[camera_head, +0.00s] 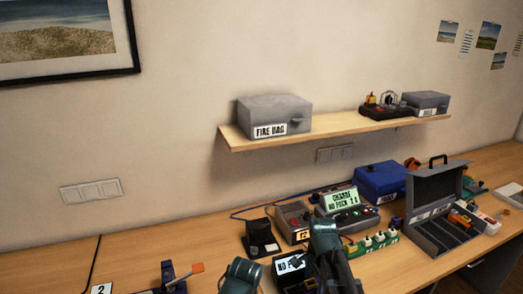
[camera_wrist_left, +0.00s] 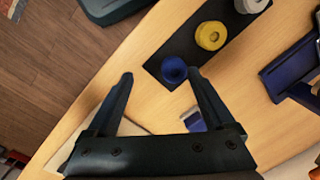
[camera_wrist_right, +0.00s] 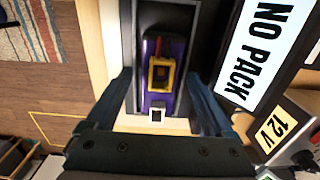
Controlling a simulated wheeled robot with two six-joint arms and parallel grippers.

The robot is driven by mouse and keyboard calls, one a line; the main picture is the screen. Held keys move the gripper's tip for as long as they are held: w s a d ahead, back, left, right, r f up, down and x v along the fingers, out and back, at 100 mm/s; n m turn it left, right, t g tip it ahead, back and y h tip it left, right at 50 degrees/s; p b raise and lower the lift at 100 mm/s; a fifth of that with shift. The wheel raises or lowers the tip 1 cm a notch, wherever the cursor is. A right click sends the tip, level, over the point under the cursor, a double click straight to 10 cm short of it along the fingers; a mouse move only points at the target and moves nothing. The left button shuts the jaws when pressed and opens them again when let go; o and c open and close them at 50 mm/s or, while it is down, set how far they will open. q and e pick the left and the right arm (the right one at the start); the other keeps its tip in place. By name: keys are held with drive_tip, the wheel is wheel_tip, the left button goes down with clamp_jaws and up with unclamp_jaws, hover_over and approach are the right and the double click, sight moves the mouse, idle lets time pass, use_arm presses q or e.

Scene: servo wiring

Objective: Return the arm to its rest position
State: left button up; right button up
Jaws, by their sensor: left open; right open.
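My left gripper (camera_wrist_left: 160,75) is open in the left wrist view. Its fingers point over the wooden table, with a blue ring (camera_wrist_left: 174,70) near the right fingertip and nothing clearly held. My right gripper (camera_wrist_right: 158,77) is open in the right wrist view. Its fingers stand on either side of a purple pack (camera_wrist_right: 163,95) with a yellow-framed socket, which lies in a grey bay. A display reading NO PACK (camera_wrist_right: 255,45) is beside the bay. In the head view, dark arm parts at the bottom hide part of that display (camera_head: 286,265); the fingertips are hard to make out.
A wooden table (camera_head: 215,245) holds a CHARGE display unit (camera_head: 343,199), a blue box (camera_head: 381,180) and an open grey case (camera_head: 437,190). A shelf (camera_head: 335,127) above carries a fire bag box (camera_head: 274,115).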

use_arm(q)
wheel_tip(320, 180, up, 12)
drive_tip(key=r+p, duration=0.1)
drive_tip(key=p, duration=1.2)
use_arm(e)
wheel_tip(320, 180, up, 12)
drive_tip(key=r, duration=0.1)
use_arm(q)
wheel_tip(320, 180, down, 14)
drive_tip(key=b, duration=1.3)
drive_tip(key=shift+r, duration=0.25)
use_arm(e)
wheel_tip(320, 180, down, 14)
drive_tip(key=shift+r, duration=0.25)
wheel_tip(320, 180, up, 4)
drive_tip(key=p, duration=0.4)
drive_tip(key=shift+r, duration=0.2)
use_arm(q)
wheel_tip(320, 180, up, 5)
drive_tip(key=shift+r+p, duration=0.2)
drive_tip(key=shift+p, duration=0.25)
use_arm(e)
drive_tip(key=s+d+r, duration=0.1)
drive_tip(key=s+d, duration=0.7)
drive_tip(key=d, duration=0.1)
drive_tip(key=shift+s, duration=0.15)
